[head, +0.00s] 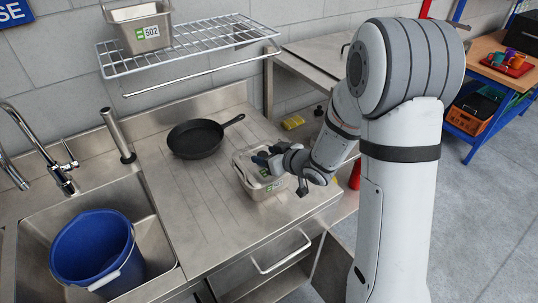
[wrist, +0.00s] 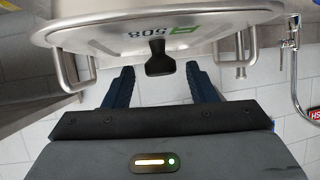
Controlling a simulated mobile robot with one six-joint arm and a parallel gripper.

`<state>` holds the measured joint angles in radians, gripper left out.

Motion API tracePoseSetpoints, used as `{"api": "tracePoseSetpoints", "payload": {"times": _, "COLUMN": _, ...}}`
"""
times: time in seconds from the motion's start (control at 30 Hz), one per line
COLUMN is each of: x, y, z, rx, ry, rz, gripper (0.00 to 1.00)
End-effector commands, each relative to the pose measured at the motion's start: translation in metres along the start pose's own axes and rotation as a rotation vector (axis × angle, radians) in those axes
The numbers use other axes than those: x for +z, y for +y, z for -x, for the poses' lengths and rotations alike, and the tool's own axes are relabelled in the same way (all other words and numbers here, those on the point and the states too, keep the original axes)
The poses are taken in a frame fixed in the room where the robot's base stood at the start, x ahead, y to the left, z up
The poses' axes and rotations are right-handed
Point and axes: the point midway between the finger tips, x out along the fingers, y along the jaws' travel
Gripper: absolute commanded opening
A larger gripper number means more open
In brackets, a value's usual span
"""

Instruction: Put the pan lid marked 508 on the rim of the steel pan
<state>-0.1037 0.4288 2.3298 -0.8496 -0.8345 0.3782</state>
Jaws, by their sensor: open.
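My gripper (wrist: 160,72) is open, with one finger on each side of the knob and a gap at both sides.
A black frying pan (head: 197,139) lies left of the steel pan. A sink with a blue bucket (head: 92,250) is at left. A wire shelf (head: 195,48) above bears a steel pan marked 502 (head: 135,36). A yellow sponge (head: 293,123) lies behind.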

Motion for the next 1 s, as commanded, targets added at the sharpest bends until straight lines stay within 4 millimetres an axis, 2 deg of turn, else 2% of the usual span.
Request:
{"api": "tracePoseSetpoints", "payload": {"times": 0.13, "x": 0.000, "y": 0.001, "z": 0.007, "rx": 0.003, "ry": 0.001, "rz": -0.001, "gripper": 0.52}}
{"api": "tracePoseSetpoints", "payload": {"times": 0.23, "x": 0.000, "y": 0.001, "z": 0.020, "rx": 0.003, "ry": 0.003, "rz": 0.001, "gripper": 0.52}}
{"api": "tracePoseSetpoints", "payload": {"times": 0.5, "x": 0.000, "y": 0.002, "z": 0.074, "rx": 0.006, "ry": 0.003, "rz": 0.000, "gripper": 0.52}}
{"api": "tracePoseSetpoints", "payload": {"times": 0.7, "x": -0.001, "y": 0.001, "z": 0.106, "rx": 0.004, "ry": 0.003, "rz": 0.000, "gripper": 0.52}}
{"api": "tracePoseSetpoints", "payload": {"times": 1.0, "x": -0.001, "y": 0.003, "z": 0.122, "rx": 0.015, "ry": -0.003, "rz": 0.003, "gripper": 0.52}}
